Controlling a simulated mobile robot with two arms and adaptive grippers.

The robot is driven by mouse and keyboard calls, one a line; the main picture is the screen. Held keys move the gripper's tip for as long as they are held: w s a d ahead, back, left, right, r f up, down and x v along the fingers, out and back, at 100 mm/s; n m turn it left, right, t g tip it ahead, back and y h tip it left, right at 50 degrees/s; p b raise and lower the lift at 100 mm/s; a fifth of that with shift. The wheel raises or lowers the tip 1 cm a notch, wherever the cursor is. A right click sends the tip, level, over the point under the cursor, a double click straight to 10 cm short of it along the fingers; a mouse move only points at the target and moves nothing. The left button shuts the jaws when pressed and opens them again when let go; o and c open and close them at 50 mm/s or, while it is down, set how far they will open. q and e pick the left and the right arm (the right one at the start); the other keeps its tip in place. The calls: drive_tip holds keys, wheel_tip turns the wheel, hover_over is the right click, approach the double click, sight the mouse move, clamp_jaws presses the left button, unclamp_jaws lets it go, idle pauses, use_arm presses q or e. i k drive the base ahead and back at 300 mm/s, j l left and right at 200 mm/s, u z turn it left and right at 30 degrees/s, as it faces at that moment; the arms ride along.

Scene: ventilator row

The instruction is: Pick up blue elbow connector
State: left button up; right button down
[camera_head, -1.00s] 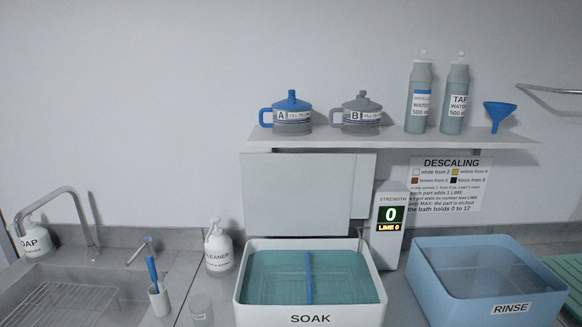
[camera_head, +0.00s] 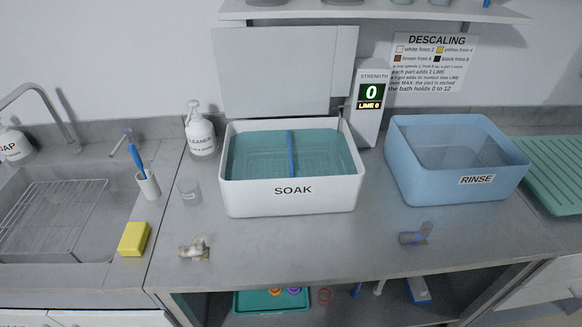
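A blue-grey elbow-shaped piece (camera_head: 416,234) lies on the grey counter in front of the blue RINSE tub, at the right of the middle. It looks like the blue elbow connector, with a greyish end and a darker brownish part; fine detail is too small to tell. A whitish connector with brown stains (camera_head: 195,249) lies on the counter at the left. Neither of my grippers is in view.
The white SOAK bath (camera_head: 292,198) and blue RINSE tub (camera_head: 458,160) stand behind the pieces. A yellow sponge (camera_head: 134,239), a clear cup (camera_head: 190,191) and a sink are at left. The front counter between the pieces is clear. A shelf below holds a green tray (camera_head: 271,300).

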sight(418, 238)
drive_tip(key=l+z, duration=0.15)
drive_tip(key=z, duration=0.35)
drive_tip(key=l+z, duration=0.15)
drive_tip(key=z, duration=0.35)
drive_tip(key=k+l, duration=0.1)
drive_tip(key=l, duration=0.35)
drive_tip(key=l+z, duration=0.15)
drive_tip(key=l, duration=0.25)
drive_tip(key=k, duration=0.05)
